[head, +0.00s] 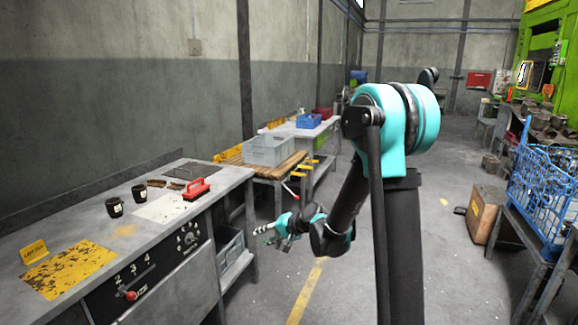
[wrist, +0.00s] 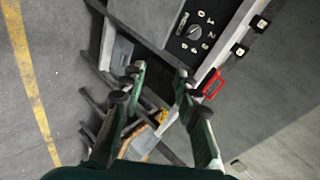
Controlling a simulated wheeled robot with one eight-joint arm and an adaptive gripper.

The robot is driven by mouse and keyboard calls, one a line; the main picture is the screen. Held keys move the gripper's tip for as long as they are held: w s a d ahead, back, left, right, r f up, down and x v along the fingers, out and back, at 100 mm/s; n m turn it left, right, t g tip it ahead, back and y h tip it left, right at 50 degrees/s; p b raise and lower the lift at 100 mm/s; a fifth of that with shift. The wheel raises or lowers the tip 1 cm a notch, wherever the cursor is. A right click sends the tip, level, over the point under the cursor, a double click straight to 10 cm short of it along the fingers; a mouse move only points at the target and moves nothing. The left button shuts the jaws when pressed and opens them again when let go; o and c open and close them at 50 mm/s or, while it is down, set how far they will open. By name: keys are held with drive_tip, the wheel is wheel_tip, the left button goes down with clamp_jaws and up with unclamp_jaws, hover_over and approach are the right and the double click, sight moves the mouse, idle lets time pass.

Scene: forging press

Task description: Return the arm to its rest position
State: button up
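My arm (head: 345,205) stands in the aisle in the head view, bent with its shoulder high and its forearm hanging down to the left. My gripper (head: 266,229) points left toward the end of the grey workbench (head: 168,254), in free air beside it. In the wrist view my gripper (wrist: 158,78) shows two fingers spread apart with nothing between them. The bench's control panel with a dial (wrist: 195,31) lies beyond the fingertips.
The bench carries two black cups (head: 115,207), a red-handled tool (head: 196,190) and a yellow plate (head: 68,270). A grey crate (head: 268,150) sits on a wooden-topped table behind. A blue wire basket (head: 545,195) stands at right. The floor around the yellow line (head: 306,293) is clear.

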drive_tip(key=s+d+f+n+g+h, duration=0.1)
drive_tip(key=s+d+f+n+h, duration=0.2)
drive_tip(key=s+d+h, duration=0.6)
drive_tip(key=s+d+f, duration=0.1)
drive_tip(key=s+d, duration=1.6)
drive_tip(key=d, duration=0.1)
drive_tip(key=shift+s+d+g, duration=0.25)
drive_tip(key=shift+d+g, duration=0.05)
drive_tip(key=shift+f, duration=0.1)
